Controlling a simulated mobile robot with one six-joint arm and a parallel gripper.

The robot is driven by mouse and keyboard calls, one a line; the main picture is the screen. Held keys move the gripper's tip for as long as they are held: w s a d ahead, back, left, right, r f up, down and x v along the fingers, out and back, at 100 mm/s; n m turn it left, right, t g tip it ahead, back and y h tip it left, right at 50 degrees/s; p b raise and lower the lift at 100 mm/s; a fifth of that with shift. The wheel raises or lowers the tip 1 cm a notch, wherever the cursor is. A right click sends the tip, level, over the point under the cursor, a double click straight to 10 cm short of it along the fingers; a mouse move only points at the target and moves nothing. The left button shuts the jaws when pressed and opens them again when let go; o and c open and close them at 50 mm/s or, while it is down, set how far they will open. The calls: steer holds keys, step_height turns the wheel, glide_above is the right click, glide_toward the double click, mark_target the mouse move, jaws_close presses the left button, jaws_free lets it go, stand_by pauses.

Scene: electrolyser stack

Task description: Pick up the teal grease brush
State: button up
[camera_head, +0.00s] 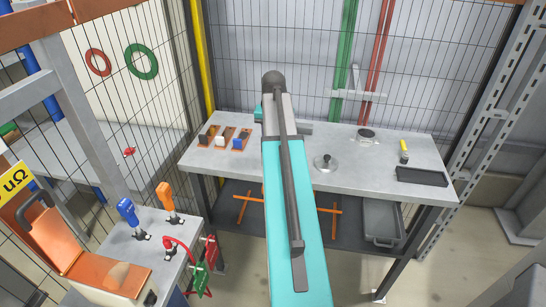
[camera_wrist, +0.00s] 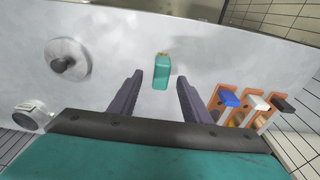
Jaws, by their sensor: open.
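The teal grease brush (camera_wrist: 161,74) lies on the grey bench top in the wrist view, with a small orange-tan end pointing to the top of the picture. My gripper (camera_wrist: 160,84) is open, one dark finger on each side of the brush in the picture. Nothing is held between the fingers. I cannot tell how high the fingertips are above the bench. In the head view my teal arm reaches over the bench and hides the brush and the fingers.
Orange holders with blue, white and black pieces (camera_head: 224,137) stand left on the bench (camera_head: 300,180). A knobbed disc (camera_head: 325,163), a dark round part (camera_head: 367,135), a yellow-handled tool (camera_head: 404,150) and a black tray (camera_head: 421,176) lie right. Mesh fencing stands behind.

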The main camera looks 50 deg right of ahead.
steer(key=shift+f, duration=0.1)
steer(key=shift+w+d+f+p, duration=0.1)
steer(key=shift+f+p, duration=0.5)
steer(key=shift+f, duration=0.65)
steer(key=shift+w+d+f+p, duration=0.1)
steer(key=shift+f+p, duration=0.5)
steer(key=shift+f, duration=0.6)
steer(key=shift+c, duration=0.5)
jaws_close()
